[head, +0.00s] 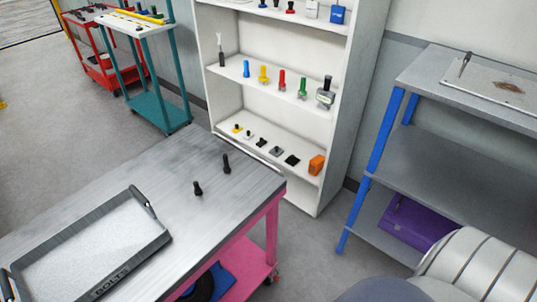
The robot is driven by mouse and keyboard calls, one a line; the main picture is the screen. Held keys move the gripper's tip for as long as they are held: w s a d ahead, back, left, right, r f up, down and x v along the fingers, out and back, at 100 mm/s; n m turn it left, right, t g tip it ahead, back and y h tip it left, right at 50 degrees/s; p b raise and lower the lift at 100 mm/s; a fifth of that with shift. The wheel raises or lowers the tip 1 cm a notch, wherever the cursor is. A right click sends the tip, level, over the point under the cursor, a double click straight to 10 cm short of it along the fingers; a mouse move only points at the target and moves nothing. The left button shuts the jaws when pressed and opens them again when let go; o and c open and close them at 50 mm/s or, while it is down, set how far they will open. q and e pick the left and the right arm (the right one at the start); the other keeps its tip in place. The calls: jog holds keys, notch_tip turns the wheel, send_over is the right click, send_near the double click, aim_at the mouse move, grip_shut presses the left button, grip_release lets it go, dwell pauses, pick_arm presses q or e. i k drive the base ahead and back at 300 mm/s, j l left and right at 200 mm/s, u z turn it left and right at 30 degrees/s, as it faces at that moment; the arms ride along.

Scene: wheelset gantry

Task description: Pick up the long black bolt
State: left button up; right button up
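Two black bolts stand upright on the grey metal top of the pink table (160,165). The long black bolt (226,163) is the taller one, close to the far edge of the tabletop. The shorter black bolt (198,188) stands a little nearer and to its left. The two bolts are apart, and nothing touches the long one. Neither my left nor my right gripper is in view.
A grey tray (163,238) with lettering on its front rim lies on the table left of the bolts. A white shelf (225,105) with several small parts stands behind the table. A blue-legged grey rack (430,145) is at right. Tabletop around the bolts is clear.

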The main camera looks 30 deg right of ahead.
aim_at(227, 169)
jog(key=z, duration=0.7)
